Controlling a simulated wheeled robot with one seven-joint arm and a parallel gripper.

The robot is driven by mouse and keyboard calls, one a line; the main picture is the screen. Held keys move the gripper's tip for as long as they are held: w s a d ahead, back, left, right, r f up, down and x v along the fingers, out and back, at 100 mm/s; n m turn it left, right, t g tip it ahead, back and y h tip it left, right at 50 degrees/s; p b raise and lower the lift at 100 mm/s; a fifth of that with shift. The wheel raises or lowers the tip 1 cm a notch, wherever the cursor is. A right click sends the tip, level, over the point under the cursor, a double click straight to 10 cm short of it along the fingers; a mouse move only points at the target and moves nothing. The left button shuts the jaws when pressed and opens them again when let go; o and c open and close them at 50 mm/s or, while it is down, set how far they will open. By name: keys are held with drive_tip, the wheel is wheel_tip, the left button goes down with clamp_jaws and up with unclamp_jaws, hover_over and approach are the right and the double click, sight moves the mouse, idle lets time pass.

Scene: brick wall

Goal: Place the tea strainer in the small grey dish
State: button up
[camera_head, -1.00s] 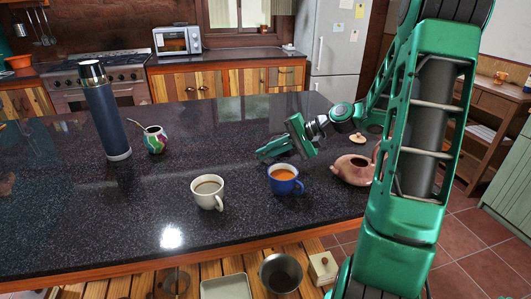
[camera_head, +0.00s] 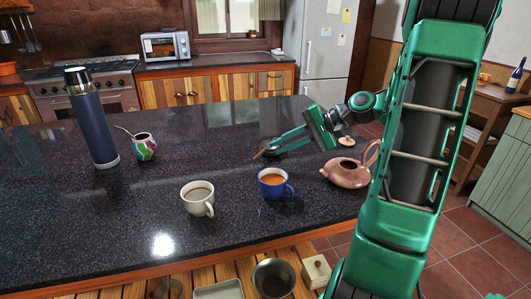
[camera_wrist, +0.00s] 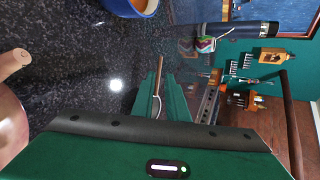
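My gripper (camera_head: 283,146) is above the dark counter, behind the blue mug. Its fingers (camera_wrist: 160,95) are close together around a thin brown stick-like handle (camera_wrist: 158,72), which I take to be the tea strainer's. A pale curved rim shows between the fingers; the rest of the strainer is hidden. The brown tip also shows at the fingertips in the head view (camera_head: 261,153). A small light grey rectangular dish (camera_head: 220,290) lies on the wooden slats below the counter's front edge, partly cut off by the frame.
A dark round bowl (camera_head: 273,278) and a pale lidded box (camera_head: 316,271) stand right of the dish. On the counter are a white mug (camera_head: 197,198), blue mug (camera_head: 273,183), pink teapot (camera_head: 346,173), its lid (camera_head: 346,141), gourd cup (camera_head: 144,147) and blue flask (camera_head: 93,120).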

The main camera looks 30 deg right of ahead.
drive_tip(key=shift+v, duration=1.55)
